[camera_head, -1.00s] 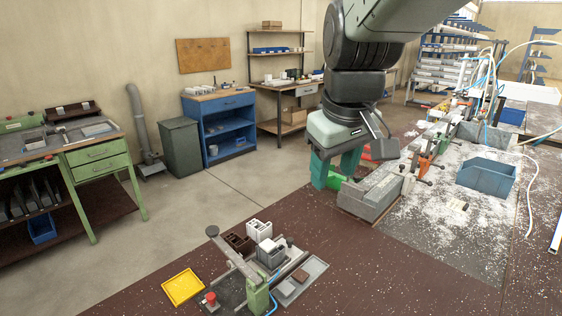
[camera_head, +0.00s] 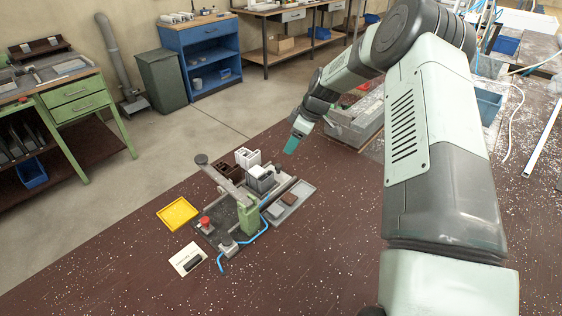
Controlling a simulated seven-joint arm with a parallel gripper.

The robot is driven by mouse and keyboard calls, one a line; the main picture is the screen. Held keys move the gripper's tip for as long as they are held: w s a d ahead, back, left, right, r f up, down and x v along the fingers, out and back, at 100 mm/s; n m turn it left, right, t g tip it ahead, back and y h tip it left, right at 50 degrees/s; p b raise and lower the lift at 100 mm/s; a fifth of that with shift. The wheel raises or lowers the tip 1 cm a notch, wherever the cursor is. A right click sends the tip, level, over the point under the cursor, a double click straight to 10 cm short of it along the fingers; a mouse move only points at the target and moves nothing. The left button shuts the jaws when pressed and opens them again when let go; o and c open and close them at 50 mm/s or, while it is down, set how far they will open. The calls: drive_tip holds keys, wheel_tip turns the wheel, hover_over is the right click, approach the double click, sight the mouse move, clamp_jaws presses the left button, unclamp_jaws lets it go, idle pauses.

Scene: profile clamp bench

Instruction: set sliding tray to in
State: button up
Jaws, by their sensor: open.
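A small clamp fixture stands on the dark red bench top. On its right side is a shallow grey tray (camera_head: 299,192) with a small brown piece (camera_head: 288,199) in it; this looks like the sliding tray. A grey rail lies between the tray and the clamp's grey block (camera_head: 262,178). I cannot tell from here how far the tray is slid. My gripper (camera_head: 291,146), with teal fingers, is above and behind the fixture, apart from the tray. It is open and nothing shows between the fingers.
A yellow tray (camera_head: 177,212) lies left of the fixture. A red button (camera_head: 206,222), a green clamp post (camera_head: 248,215) and a blue hose (camera_head: 262,235) are at its front. A white card (camera_head: 188,259) lies in front. The bench right of the fixture is clear.

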sight(279, 166)
drive_tip(key=x, duration=1)
drive_tip(key=shift+a+f, duration=0.1)
drive_tip(key=shift+f, duration=0.2)
clamp_jaws()
